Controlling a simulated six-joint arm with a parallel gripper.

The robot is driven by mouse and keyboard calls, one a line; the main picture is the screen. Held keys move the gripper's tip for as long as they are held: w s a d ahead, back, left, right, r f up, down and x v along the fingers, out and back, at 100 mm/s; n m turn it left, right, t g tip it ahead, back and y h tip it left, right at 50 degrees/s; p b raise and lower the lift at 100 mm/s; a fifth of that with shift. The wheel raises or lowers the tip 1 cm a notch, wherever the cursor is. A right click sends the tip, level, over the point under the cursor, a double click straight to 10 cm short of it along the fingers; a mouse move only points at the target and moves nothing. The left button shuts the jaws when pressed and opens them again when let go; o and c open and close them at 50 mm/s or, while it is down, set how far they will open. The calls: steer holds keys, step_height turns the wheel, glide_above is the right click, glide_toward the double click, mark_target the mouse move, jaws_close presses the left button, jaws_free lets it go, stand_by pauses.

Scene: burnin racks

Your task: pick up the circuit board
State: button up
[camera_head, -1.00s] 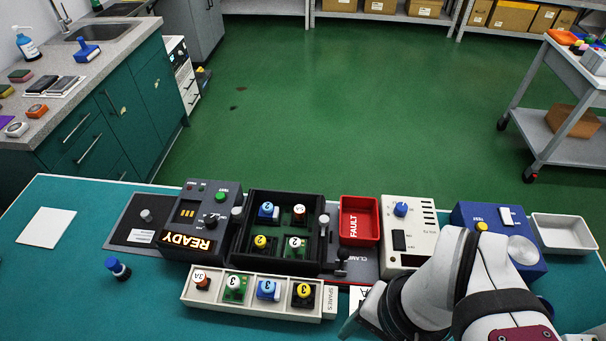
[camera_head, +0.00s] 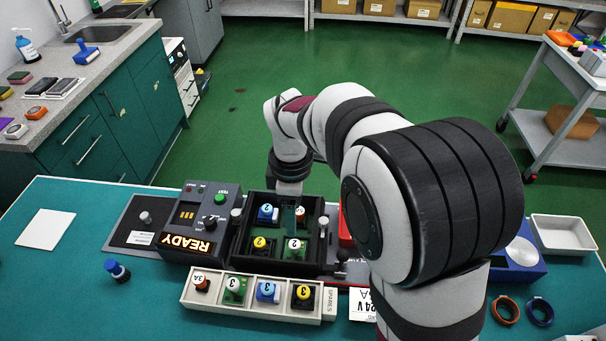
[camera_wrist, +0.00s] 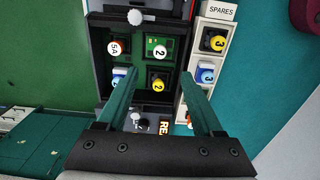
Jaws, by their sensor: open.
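A small green circuit board (camera_head: 294,254) with a white cap marked 2 sits in the near right compartment of a black tray (camera_head: 240,263). The board also shows in the wrist view (camera_wrist: 151,44), beyond my fingertips. My gripper (camera_wrist: 160,73) is open and empty above the tray, its two teal fingers spread around the area of the yellow-capped module (camera_wrist: 157,80). In the head view, my gripper (camera_head: 289,207) hangs over the tray's far side and partly covers it. Finger height above the modules is hard to tell.
A spares tray (camera_head: 250,310) in front holds several modules, one also green with a white cap. A READY-lit tester (camera_head: 205,215) stands left of the black tray, with a knob post (camera_head: 237,216) between. My arm hides much on the right.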

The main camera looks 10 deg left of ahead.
mark_target(295, 243)
step_height(295, 243, down, 11)
steer(key=shift+f, duration=0.1)
jaws_close()
stand_by(0.3)
